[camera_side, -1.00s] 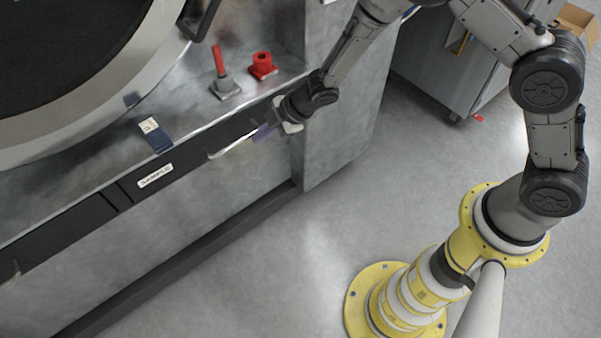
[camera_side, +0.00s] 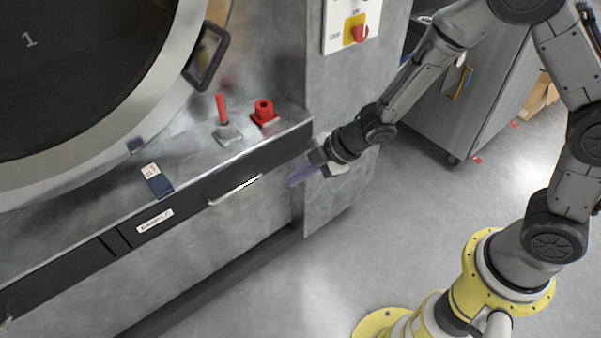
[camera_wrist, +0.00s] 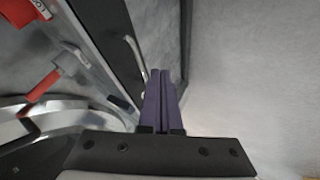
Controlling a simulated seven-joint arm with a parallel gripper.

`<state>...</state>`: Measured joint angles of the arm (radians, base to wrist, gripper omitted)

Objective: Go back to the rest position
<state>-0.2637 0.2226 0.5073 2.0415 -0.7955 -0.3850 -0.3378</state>
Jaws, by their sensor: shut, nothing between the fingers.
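My gripper (camera_side: 291,182) has purple fingers and is in front of the washer's right side, to the right of the drawer handle (camera_side: 234,190) and apart from it. In the wrist view the fingers (camera_wrist: 160,74) are together with nothing between them. The drawer (camera_side: 205,191) is a black strip with a white label (camera_side: 155,221) and looks closed. Its handle also shows in the wrist view (camera_wrist: 135,52), beyond and left of the fingertips.
A red lever (camera_side: 222,108) and a red knob (camera_side: 264,113) stand on the ledge above the drawer. A blue item (camera_side: 157,181) lies on the ledge. A switch panel (camera_side: 352,26) is on the wall. A grey cabinet (camera_side: 468,100) stands behind my arm. The floor (camera_side: 300,290) below is clear.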

